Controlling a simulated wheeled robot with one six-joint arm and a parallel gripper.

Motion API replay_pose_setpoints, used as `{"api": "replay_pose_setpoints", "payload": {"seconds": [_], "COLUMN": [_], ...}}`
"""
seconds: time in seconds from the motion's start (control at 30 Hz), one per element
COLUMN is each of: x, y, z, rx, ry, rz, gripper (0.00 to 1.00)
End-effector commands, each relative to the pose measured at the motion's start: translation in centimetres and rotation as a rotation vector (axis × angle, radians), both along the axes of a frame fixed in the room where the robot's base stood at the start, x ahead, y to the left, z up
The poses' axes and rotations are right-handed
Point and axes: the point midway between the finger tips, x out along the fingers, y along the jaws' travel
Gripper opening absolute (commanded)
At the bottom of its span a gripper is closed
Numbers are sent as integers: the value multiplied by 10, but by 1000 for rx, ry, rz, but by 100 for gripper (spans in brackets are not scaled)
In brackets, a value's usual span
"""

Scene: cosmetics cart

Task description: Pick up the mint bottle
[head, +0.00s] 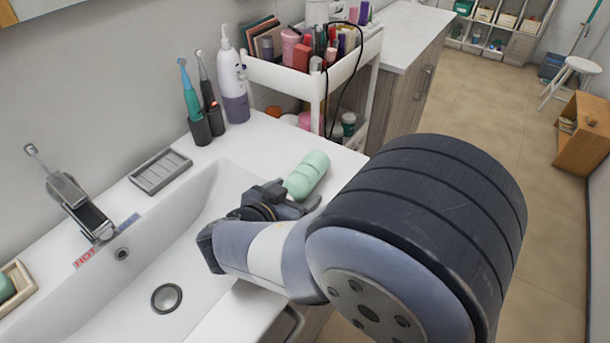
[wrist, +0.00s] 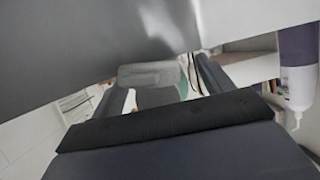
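The mint bottle (head: 308,175) is a pale green rounded cylinder on the white counter beside the sink's right rim, close to the front edge. It appears to lie on its side. My gripper (head: 296,195) is low over the counter at the bottle's near end, its fingers apart. The bottle's near end is partly hidden by my gripper in the head view. I cannot tell whether either finger touches it.
The sink basin (head: 205,205) is left of my gripper. A white and purple pump bottle (head: 233,85) and toothbrush holders (head: 206,121) stand behind. A crowded white cart (head: 310,83) is beyond the counter. A grey soap dish (head: 160,171) lies at the back.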

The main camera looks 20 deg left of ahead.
Motion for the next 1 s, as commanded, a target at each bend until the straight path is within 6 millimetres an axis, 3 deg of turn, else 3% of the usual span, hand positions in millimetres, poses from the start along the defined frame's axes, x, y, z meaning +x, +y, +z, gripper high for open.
{"api": "replay_pose_setpoints", "payload": {"seconds": [0.6, 0.87, 1.0], "x": [0, 0, 0], "y": [0, 0, 1], "z": [1, 4, 22], "rx": [0, 2, 6], "ry": [-1, -1, -3], "rz": [0, 0, 0], "gripper": [26, 26, 26]}}
